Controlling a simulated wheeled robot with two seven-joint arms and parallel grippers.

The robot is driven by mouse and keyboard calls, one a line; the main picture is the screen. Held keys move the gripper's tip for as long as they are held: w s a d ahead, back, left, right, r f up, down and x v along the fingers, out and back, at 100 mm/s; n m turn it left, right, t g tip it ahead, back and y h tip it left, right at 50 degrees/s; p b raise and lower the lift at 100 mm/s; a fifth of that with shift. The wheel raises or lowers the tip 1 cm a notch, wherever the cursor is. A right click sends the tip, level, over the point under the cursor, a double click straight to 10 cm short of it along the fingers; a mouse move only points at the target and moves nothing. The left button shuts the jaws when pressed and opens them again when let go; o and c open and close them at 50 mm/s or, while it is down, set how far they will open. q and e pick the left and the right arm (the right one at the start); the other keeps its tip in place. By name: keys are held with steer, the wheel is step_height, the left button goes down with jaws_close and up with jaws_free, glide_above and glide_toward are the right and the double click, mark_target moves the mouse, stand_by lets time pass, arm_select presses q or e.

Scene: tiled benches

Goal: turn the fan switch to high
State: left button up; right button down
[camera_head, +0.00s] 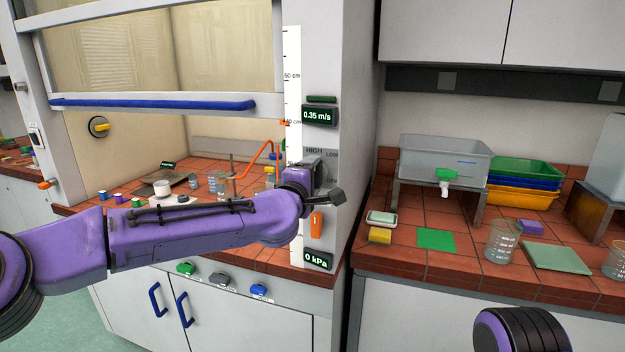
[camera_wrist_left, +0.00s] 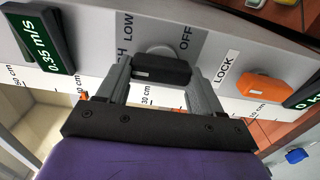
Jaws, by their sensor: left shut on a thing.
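The fan switch (camera_wrist_left: 162,68) is a dark block-shaped knob on a pale round base, on the fume hood's front post. In the left wrist view its long side runs across the picture, between the two fingers of my left gripper (camera_wrist_left: 156,76), which is shut on it. The labels LOW and OFF show around it, and HIGH is partly covered by a finger. I cannot tell which label the knob points at. In the head view my left gripper (camera_head: 320,178) is at the post just below the HIGH and LOW labels, and hides the switch. My right gripper is out of view.
A 0.35 m/s display (camera_head: 319,115) is above the switch. An orange lock handle (camera_head: 316,224) and a 0 kPa display (camera_head: 317,260) are below it. The blue-handled sash (camera_head: 155,104) is raised at left. A bench with trays and beakers stands at right.

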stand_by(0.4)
arm_select(q)
steer(key=o, duration=1)
steer(key=shift+o, duration=0.2)
steer(key=b+v, duration=0.3)
steer(key=v, duration=0.7)
steer(key=shift+s, duration=0.25)
steer(key=shift+a, duration=0.1)
